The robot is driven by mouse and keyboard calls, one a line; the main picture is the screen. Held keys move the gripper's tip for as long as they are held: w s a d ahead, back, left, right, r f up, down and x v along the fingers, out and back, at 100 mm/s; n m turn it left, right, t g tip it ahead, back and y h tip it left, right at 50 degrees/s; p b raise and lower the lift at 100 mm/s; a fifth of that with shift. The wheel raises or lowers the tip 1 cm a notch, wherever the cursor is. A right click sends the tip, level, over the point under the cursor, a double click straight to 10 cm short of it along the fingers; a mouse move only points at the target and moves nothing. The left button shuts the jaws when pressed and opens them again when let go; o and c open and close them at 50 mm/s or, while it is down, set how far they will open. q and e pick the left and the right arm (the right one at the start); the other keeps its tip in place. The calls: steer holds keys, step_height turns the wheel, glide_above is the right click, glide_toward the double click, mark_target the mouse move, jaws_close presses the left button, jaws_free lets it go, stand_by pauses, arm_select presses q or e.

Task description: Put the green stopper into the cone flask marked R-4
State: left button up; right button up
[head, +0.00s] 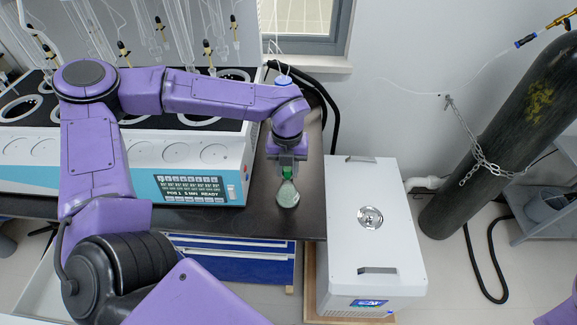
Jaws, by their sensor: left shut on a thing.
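A small cone flask (288,195) with pale contents stands on the dark bench top near its right end. The green stopper (287,173) is right at the flask's mouth; I cannot tell whether it is seated in it or just above it. My left gripper (287,168) points down over the flask and is shut on the green stopper. Its fingers are small and partly hide the stopper and the flask's neck. No R-4 mark is legible on the flask. My right gripper is not in view.
The white distiller (205,155) with a lit screen fills the bench to the left, glass tubes above it. A white box-shaped device (370,235) stands right of the bench. A dark gas cylinder (500,130) is chained farther right. The dark bench top (225,218) is clear in front.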

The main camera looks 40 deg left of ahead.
arm_select(q)
steer(key=shift+f, duration=0.45)
steer(key=o, duration=1.1)
steer(key=shift+c, duration=0.2)
steer(key=shift+r, duration=0.15)
step_height(320, 180, up, 10)
steer(key=b, duration=0.2)
steer(key=shift+r, duration=0.2)
